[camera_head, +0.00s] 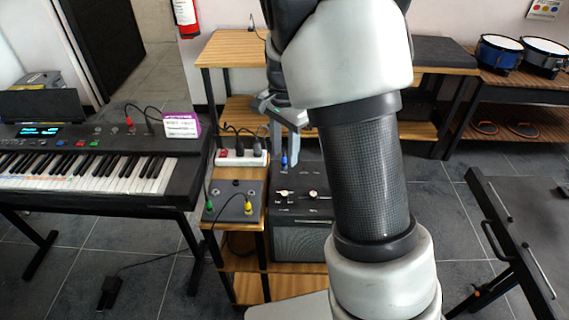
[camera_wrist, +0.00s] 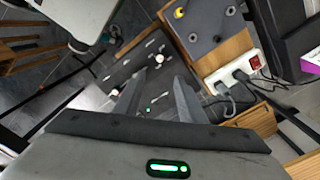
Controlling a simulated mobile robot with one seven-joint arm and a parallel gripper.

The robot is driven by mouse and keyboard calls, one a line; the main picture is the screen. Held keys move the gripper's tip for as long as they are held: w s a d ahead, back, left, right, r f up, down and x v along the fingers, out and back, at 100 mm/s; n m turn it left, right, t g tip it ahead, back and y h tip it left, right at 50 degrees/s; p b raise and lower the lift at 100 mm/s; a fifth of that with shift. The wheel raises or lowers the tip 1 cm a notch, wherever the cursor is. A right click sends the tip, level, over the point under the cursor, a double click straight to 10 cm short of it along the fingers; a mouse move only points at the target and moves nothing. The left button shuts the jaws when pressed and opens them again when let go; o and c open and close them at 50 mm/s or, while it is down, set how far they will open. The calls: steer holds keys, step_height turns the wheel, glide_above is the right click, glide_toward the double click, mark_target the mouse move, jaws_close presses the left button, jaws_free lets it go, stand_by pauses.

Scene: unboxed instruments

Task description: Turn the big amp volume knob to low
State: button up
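The amp (camera_head: 302,236) is a dark box with a black control panel on top, on a wooden stand in the middle of the head view. A pale round knob (camera_head: 313,194) stands out on its panel, among smaller controls. In the wrist view the same pale knob (camera_wrist: 159,58) shows just beyond the fingertips, on the amp panel (camera_wrist: 128,70). My gripper (camera_head: 284,158) is above the rear of the amp, pointing down. In the wrist view my gripper (camera_wrist: 159,80) has its fingers apart with nothing between them. It appears apart from the knob.
A grey pedal box (camera_head: 234,201) with green and yellow plugs sits left of the amp. A white power strip (camera_head: 240,158) with a red switch and plugs is behind it. A keyboard (camera_head: 90,172) stands at left. A black frame (camera_head: 520,240) stands at right.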

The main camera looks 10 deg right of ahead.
steer(key=shift+r, duration=1.1)
